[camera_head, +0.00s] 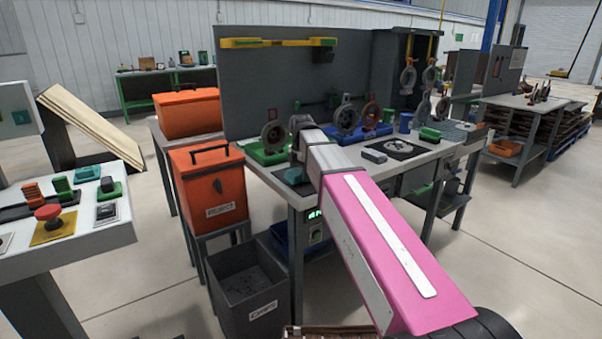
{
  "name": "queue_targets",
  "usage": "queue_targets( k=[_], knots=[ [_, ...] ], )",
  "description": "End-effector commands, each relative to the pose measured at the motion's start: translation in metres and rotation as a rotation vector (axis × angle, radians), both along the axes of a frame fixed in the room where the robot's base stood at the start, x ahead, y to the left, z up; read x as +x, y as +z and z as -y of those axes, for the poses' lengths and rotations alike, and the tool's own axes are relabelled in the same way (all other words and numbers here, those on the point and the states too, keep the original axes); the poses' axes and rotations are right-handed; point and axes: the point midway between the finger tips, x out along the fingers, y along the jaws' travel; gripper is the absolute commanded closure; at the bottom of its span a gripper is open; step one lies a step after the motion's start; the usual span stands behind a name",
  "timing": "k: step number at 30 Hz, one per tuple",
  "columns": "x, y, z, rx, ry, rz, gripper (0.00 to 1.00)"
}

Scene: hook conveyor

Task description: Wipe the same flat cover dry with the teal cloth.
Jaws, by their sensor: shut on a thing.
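My gripper (298,130) is over the left part of the grey workbench (440,150), at the far end of my pink and grey arm. The wrist hides most of its fingers. A flat round part (400,147) lies on a black mat at the bench's front right, apart from my gripper. Upright round grey parts stand on a green tray (262,155) and a blue tray (378,131) behind and beside the gripper. I cannot tell which part is the flat cover.
A small grey block (373,156) lies left of the mat. A blue cup (406,122) and a green block (430,134) stand behind it. Round parts hang from hooks (408,76) at right. Orange bins (208,187) and a dark chips bin (249,299) stand left of the bench.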

Motion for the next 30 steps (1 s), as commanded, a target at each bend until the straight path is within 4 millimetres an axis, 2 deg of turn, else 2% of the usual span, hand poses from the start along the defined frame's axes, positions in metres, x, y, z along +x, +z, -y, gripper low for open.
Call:
queue_targets(
  k=[19, 30],
  knots=[
    [0.001, -0.006, -0.001, 0.0, 0.0, 0.0, 0.5],
    [0.017, -0.005, -0.011, 0.0, 0.001, 0.0, 0.5]
  ],
)
